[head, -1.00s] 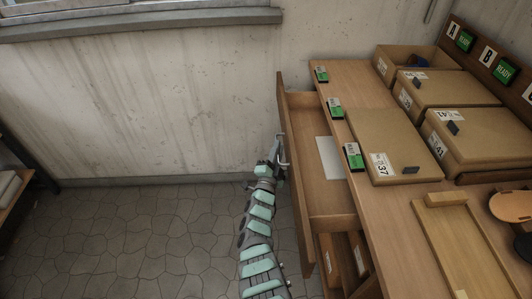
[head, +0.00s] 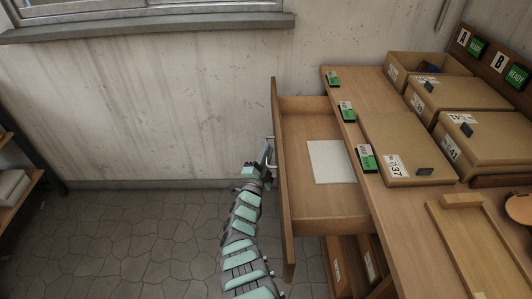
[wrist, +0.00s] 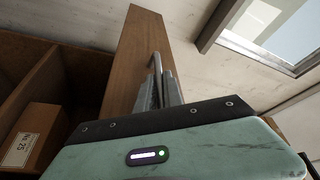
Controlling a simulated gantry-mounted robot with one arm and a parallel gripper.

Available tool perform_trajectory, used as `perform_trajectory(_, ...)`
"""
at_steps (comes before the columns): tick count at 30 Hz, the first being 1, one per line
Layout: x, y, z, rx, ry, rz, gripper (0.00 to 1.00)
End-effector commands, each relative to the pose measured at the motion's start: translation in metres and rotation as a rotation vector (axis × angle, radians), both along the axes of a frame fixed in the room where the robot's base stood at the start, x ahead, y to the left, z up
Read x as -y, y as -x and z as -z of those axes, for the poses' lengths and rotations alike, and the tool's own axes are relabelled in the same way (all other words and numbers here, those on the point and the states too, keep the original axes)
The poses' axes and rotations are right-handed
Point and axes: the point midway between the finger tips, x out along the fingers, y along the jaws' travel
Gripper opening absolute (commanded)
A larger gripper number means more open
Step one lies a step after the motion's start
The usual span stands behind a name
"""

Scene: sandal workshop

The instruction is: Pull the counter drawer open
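The wooden counter drawer (head: 305,205) stands well out from the counter, with its inside showing and a pale flat sheet (head: 332,161) lying in it. My gripper (head: 268,156) is at the outer face of the drawer front (head: 281,190), at the metal handle (head: 271,143). In the wrist view, the fingers (wrist: 160,92) are close together around the grey handle bar (wrist: 154,62), against the wooden drawer front (wrist: 134,60). The fingers partly hide the handle. My gripper looks shut on it.
Several cardboard boxes (head: 400,150) and green-marked tags (head: 347,111) are on the counter top (head: 400,205). Open shelving with boxes (head: 345,268) is below the drawer. The tiled floor (head: 130,240) left of my arm is clear. A shelf (head: 18,195) stands at the far left.

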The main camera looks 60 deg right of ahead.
Motion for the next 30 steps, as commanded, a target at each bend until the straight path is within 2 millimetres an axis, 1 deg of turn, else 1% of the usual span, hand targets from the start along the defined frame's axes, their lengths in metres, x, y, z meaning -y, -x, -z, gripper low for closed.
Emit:
perform_trajectory(1, 0.000, 0.001, 0.000, 0.000, 0.000, 0.001, 0.16)
perform_trajectory(3, 0.001, 0.001, 0.000, 0.000, 0.000, 0.001, 0.20)
perform_trajectory(10, 0.000, 0.000, 0.000, 0.000, -0.001, 0.001, 0.20)
perform_trajectory(14, -0.007, 0.001, -0.001, 0.000, -0.001, 0.000, 0.20)
perform_trajectory(17, -0.021, 0.003, -0.001, -0.002, -0.002, -0.003, 0.20)
perform_trajectory(25, -0.072, 0.016, 0.010, -0.003, -0.001, -0.003, 0.20)
perform_trajectory(30, -0.094, 0.022, 0.018, -0.001, -0.002, -0.002, 0.20)
